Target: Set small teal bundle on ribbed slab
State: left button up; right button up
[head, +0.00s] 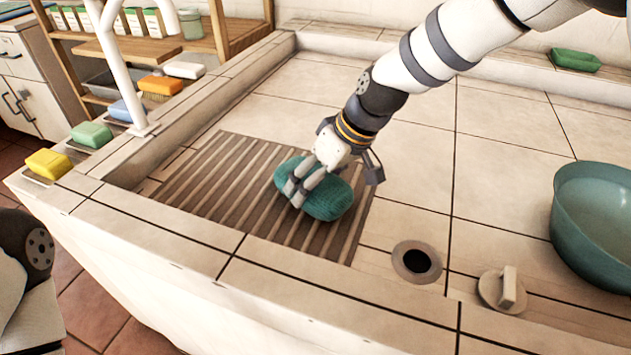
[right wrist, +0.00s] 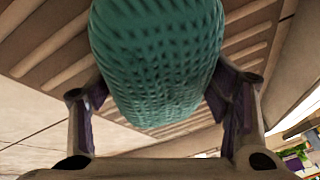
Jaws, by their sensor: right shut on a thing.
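The small teal bundle (head: 328,199) is a rounded, textured lump over the right part of the ribbed slab (head: 215,190), a brown grooved board lying in the basin. My right gripper (head: 297,190) reaches down from the upper right and is shut on the bundle. In the right wrist view the bundle (right wrist: 155,60) sits between the two fingers, with the slab's ribs (right wrist: 250,45) behind it. I cannot tell whether the bundle touches the slab. My left gripper is not in view; part of my left arm shows at the lower left edge.
A drain hole (head: 416,262), its stopper (head: 503,290) and a teal basin (head: 595,225) lie right of the slab. Several soaps, including a yellow one (head: 48,163), line the left ledge beside a white pipe (head: 125,70). A green dish (head: 575,60) is on the back ledge. Tiles behind the slab are clear.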

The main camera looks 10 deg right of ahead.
jog(key=shift+f, duration=0.1)
jog(key=o, duration=1.5)
jog(key=shift+f, duration=0.1)
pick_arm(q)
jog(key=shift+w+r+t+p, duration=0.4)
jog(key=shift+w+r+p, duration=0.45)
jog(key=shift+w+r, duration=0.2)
pick_arm(e)
jog(key=v, duration=1.2)
jog(key=shift+s, duration=0.1)
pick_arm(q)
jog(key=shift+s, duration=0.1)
